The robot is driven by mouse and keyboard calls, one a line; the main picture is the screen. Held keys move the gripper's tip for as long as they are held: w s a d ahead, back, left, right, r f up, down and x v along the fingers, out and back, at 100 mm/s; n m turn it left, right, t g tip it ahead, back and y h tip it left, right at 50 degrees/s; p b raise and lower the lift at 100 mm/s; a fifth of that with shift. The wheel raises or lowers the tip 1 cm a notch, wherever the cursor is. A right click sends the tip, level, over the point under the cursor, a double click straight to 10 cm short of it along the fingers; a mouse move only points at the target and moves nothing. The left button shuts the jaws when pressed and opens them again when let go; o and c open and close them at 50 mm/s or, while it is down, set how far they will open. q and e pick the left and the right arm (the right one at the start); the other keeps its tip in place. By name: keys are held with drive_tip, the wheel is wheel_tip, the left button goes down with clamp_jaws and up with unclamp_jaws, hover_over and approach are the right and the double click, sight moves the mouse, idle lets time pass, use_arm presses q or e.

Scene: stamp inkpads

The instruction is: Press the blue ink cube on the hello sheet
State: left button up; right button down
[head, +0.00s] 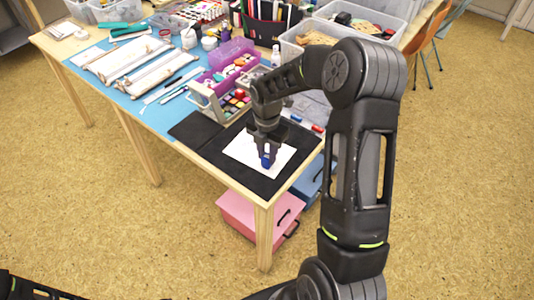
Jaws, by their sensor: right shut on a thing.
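A white sheet (243,151) lies on a black mat near the table's front right corner; no writing on it can be made out. My right gripper (266,158) points down over the sheet and is shut on a small blue cube (266,162). The cube is at or just above the sheet; I cannot tell whether it touches. My right arm hides part of the table behind it. Part of my left arm shows at the bottom left edge, but its gripper is not in view.
A tray of coloured ink cubes (228,107) stands behind the sheet. Black mats (205,131) cover the table's front. Purple boxes (232,52), clear bins (294,45) and several rolled papers (128,65) fill the back and left. Pink drawers (238,213) stand below on the floor.

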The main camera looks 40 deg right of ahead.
drive_tip(key=shift+r, duration=0.2)
drive_tip(key=shift+r+p, duration=2)
drive_tip(key=shift+r, duration=0.65)
